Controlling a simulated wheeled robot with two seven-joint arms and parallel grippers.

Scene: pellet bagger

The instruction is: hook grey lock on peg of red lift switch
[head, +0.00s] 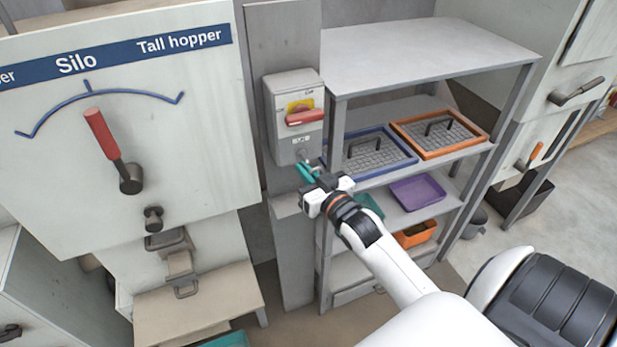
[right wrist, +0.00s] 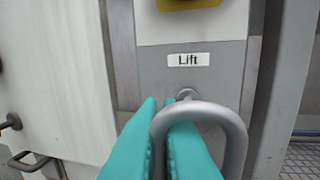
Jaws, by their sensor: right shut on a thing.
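The lift switch (head: 293,115) is a grey box with a red handle (head: 305,117) on a yellow plate. Its label reads "Lift" in the right wrist view. The peg (right wrist: 187,94) sticks out below that label, and it also shows in the head view (head: 302,154). My right gripper (head: 307,173), with teal fingers, is just below and in front of the peg. In the right wrist view its fingers (right wrist: 164,140) are shut on the grey lock (right wrist: 236,124). The lock's shackle arches up just below the peg. I cannot tell whether they touch. The lock's lower part is hidden. My left gripper is out of view.
A shelf rack (head: 430,50) stands right of the switch post, with a blue-rimmed tray (head: 372,172), an orange-rimmed tray (head: 465,150) and bins below. The Silo panel (head: 190,120) with a red-handled lever (head: 103,135) stands at left. Free floor lies at far right.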

